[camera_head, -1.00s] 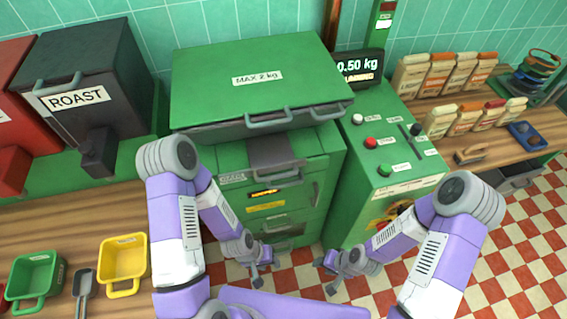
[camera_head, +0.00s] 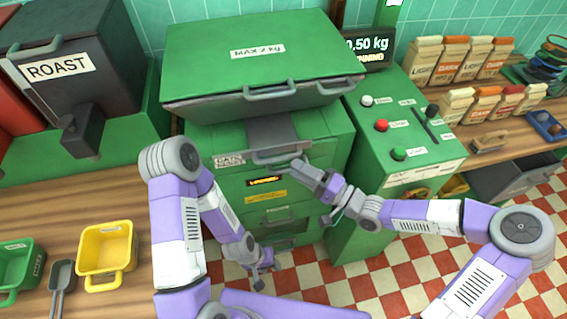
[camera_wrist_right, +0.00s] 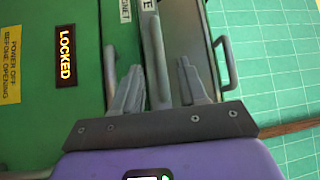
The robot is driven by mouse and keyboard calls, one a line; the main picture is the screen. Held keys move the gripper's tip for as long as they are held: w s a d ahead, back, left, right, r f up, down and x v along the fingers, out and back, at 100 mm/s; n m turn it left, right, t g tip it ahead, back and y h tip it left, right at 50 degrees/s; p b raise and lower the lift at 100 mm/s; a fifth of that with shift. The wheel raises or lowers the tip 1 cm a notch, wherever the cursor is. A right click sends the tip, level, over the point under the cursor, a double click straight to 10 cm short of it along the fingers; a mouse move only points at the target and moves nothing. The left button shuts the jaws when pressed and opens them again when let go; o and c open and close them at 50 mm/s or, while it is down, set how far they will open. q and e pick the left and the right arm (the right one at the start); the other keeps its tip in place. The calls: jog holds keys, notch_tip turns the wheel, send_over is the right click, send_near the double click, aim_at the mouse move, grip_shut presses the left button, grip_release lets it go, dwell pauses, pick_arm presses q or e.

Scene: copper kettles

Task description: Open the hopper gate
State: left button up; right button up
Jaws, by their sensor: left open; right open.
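The green hopper (camera_head: 250,62) has a lid labelled MAX 2 kg. Below it is a grey gate plate (camera_head: 270,131) with a grey bar handle (camera_head: 277,156). In the right wrist view, the bar handle (camera_wrist_right: 154,62) stands between my open right fingers (camera_wrist_right: 160,88), with no visible grip on it. In the head view my right gripper (camera_head: 302,171) is at the right end of that handle. My left gripper (camera_head: 262,284) is open and empty, low in front of the machine.
A lit LOCKED sign (camera_head: 265,181) is under the gate, above a yellow warning label (camera_head: 266,197). A control panel (camera_head: 410,140) with buttons stands to the right, under a display (camera_head: 366,49) reading 0.50 kg.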

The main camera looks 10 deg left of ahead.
jog(key=b+x, duration=0.1)
jog(key=x, duration=0.4)
jog(key=shift+a, duration=0.2)
grip_shut()
